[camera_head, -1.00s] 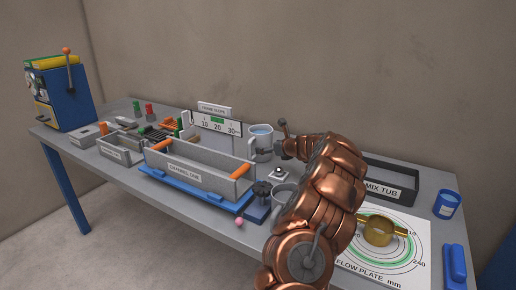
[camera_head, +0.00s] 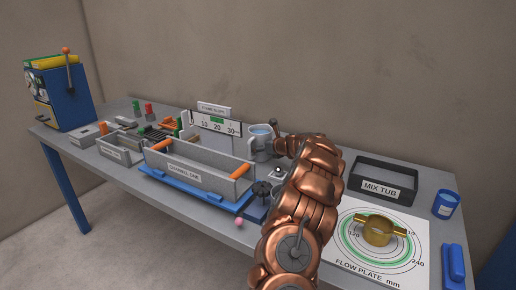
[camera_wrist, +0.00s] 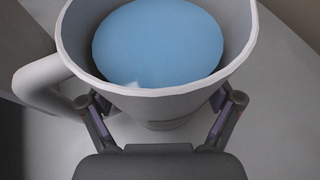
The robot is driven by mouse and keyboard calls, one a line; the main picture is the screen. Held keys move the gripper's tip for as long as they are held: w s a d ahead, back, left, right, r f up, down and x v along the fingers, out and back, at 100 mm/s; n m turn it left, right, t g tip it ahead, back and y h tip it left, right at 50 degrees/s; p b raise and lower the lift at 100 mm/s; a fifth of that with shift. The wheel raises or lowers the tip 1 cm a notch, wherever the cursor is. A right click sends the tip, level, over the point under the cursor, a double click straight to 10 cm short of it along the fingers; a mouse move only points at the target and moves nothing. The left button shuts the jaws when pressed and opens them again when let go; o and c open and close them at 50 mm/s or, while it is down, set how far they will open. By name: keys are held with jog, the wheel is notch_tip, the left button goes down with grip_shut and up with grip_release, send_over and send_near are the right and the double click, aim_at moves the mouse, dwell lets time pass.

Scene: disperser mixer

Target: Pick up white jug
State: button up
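The white jug (camera_head: 262,137) stands on the grey table near the back, just left of my arm, with blue liquid inside. In the wrist view the jug (camera_wrist: 160,98) fills the upper middle, upright, its handle at the left. My gripper (camera_wrist: 162,112) has its two fingers spread on either side of the jug's lower body. The fingertips are partly hidden by the jug, and I cannot tell if they touch it. In the head view my gripper (camera_head: 275,138) is at the jug's right side, mostly hidden by the copper arm.
The channel box (camera_head: 195,172) on its blue base lies left of the jug, and a slump scale (camera_head: 216,124) stands behind it. The mix tub (camera_head: 384,180), flow plate (camera_head: 346,250) with brass ring (camera_head: 378,231), and blue cup (camera_head: 445,205) are at the right.

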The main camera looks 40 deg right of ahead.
jog(key=c, duration=0.6)
jog(key=shift+r+p, duration=0.45)
jog(key=shift+r, duration=4.6)
